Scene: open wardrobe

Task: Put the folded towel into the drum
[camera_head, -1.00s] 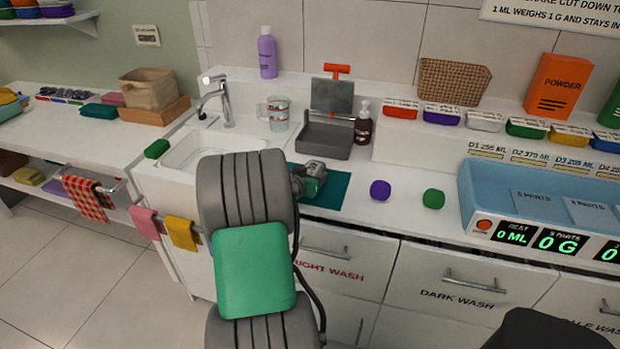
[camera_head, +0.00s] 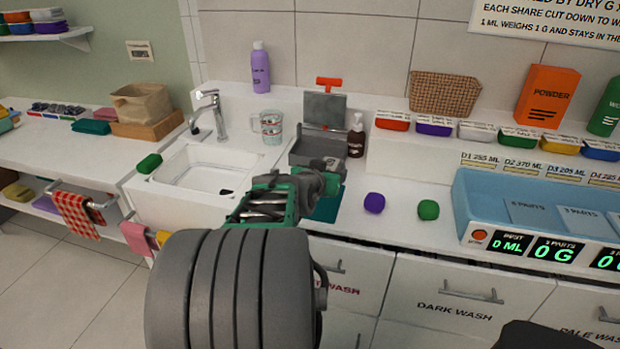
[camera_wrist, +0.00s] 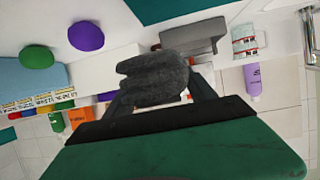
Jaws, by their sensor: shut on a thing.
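In the wrist view a dark grey, fuzzy folded cloth (camera_wrist: 152,78), which looks like the folded towel, sits between the fingers of my gripper (camera_wrist: 160,92). The gripper is shut on it. In the head view my gripper (camera_head: 318,184) is above the counter's front part, in front of the grey tray and over the teal mat. The cloth is hard to tell from the gripper there. I cannot make out a drum in either view.
A sink (camera_head: 205,170) with a tap lies left of my gripper. A grey tray (camera_head: 318,153), a soap bottle (camera_head: 356,137) and a cup (camera_head: 271,128) stand behind. A purple ball (camera_head: 374,203), a green ball (camera_head: 428,210) and a blue bin (camera_head: 470,203) are to the right.

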